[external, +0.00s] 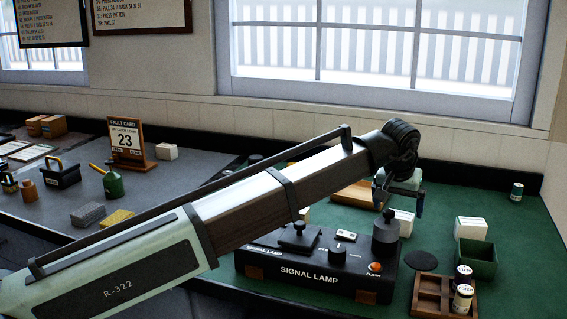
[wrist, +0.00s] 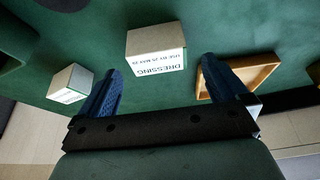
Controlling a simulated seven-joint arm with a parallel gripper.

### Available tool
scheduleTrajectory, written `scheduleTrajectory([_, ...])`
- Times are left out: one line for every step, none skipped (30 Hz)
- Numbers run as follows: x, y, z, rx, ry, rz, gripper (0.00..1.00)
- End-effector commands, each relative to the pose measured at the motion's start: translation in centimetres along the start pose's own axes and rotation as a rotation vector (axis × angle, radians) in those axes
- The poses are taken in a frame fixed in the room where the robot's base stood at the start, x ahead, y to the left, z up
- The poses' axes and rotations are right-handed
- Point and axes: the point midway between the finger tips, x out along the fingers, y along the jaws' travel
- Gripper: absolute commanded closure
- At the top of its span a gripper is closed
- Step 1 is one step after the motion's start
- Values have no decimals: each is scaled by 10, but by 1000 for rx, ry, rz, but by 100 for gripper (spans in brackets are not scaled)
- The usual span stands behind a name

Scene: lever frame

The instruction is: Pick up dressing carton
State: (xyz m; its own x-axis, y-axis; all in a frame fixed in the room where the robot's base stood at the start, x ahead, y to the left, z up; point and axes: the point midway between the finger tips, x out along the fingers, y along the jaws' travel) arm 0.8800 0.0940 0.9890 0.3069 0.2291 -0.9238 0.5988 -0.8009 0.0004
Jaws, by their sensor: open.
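The dressing carton (wrist: 155,51) is a pale box with "DRESSING" and a use-by date on its side, upside down in the wrist view. It stands on the green surface, ahead of and between my two blue fingers. My gripper (wrist: 160,66) is open, with nothing between its fingers. In the external view my gripper (external: 400,200) hangs over the green bench behind the signal lamp box. A white carton (external: 404,223) shows there just below it, partly hidden by a black knob; its label cannot be read.
An empty-looking wooden tray (wrist: 268,72) lies by my right finger, and a small white box (wrist: 70,84) stands by the left one. The signal lamp box (external: 310,274), a green bin (external: 476,260) and a wooden holder with cans (external: 430,296) occupy the front bench.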

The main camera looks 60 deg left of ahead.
Motion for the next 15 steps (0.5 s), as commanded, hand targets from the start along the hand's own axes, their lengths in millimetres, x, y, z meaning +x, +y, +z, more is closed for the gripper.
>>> scheduleTrajectory([4, 0, 0, 0, -1, -1, 0])
scheduleTrajectory([7, 0, 0, 0, -2, -1, 0])
scheduleTrajectory([12, 1, 1, 0, -2, -1, 0])
scheduleTrajectory([16, 1, 1, 0, -2, -2, 0])
scheduleTrajectory([20, 2, 1, 0, -2, -1, 0])
scheduleTrajectory([25, 2, 1, 0, -1, -1, 0])
scheduleTrajectory([29, 2, 1, 0, -2, -1, 0])
scheduleTrajectory([34, 2, 1, -1, -2, -2, 0])
scheduleTrajectory([39, 2, 1, -1, -2, -2, 0])
scheduleTrajectory([42, 2, 1, -1, -2, -2, 0])
scheduleTrajectory([45, 2, 1, -1, -1, -1, 0])
scheduleTrajectory([47, 2, 1, -1, -1, -1, 0])
scheduleTrajectory([48, 2, 1, -1, 0, 0, 0])
scheduleTrajectory([48, 2, 1, -1, 0, 0, 0])
scheduleTrajectory([48, 2, 1, 0, 0, 0, 0])
